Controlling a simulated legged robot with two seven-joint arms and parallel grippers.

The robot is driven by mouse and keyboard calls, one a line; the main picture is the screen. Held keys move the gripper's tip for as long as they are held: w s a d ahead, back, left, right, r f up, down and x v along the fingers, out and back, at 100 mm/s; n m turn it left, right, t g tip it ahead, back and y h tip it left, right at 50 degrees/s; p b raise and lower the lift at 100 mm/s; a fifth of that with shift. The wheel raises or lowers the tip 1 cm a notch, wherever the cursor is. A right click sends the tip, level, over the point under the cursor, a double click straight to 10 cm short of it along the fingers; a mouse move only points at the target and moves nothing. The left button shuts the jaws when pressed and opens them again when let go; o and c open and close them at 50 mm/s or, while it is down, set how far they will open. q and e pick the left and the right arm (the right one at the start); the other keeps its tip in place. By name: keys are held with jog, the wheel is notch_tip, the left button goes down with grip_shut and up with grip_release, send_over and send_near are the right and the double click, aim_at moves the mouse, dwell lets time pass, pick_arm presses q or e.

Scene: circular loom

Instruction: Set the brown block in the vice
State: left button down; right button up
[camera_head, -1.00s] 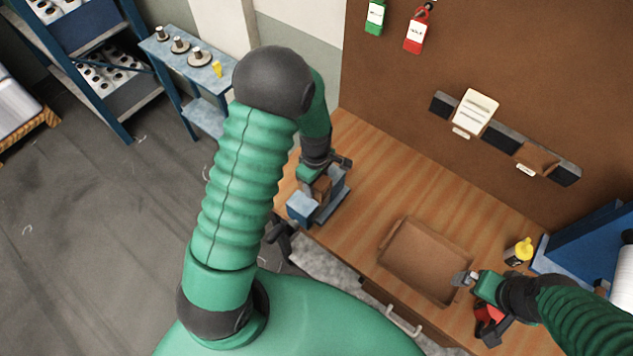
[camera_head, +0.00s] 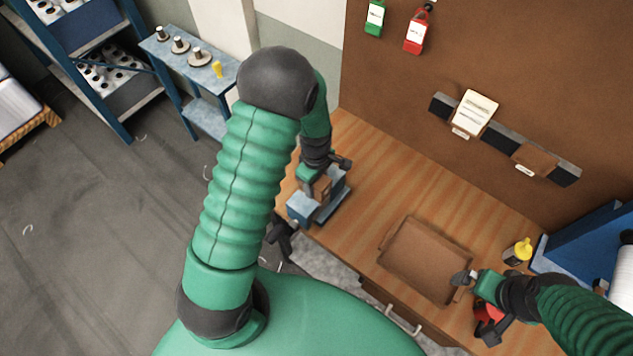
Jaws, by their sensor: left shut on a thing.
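The blue vice (camera_head: 329,206) stands at the left front edge of the wooden bench, its dark handle hanging below the edge. The brown block (camera_head: 321,187) is at the vice's jaws, below my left gripper (camera_head: 318,178). My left gripper is shut on the block, pointing down. I cannot tell whether the block rests on the vice's bottom or touches its jaws. My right gripper (camera_head: 462,279) is at the right edge of the brown tray, away from the vice; its fingers are too small to read.
The empty brown tray (camera_head: 388,249) lies mid-bench. A yellow-capped bottle (camera_head: 518,252), a red object (camera_head: 490,325) and a blue machine (camera_head: 580,245) are at the right. A brown board (camera_head: 480,60) rises behind the bench. The bench between vice and tray is clear.

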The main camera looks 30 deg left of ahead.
pick_arm(q)
jog(key=shift+r, duration=0.1)
dwell(0.3)
jog(key=shift+f, duration=0.3)
jog(key=c, duration=0.6)
grip_release()
notch_tip(320, 180, up, 17)
jog(key=b, duration=0.3)
jog(key=shift+f, duration=0.15)
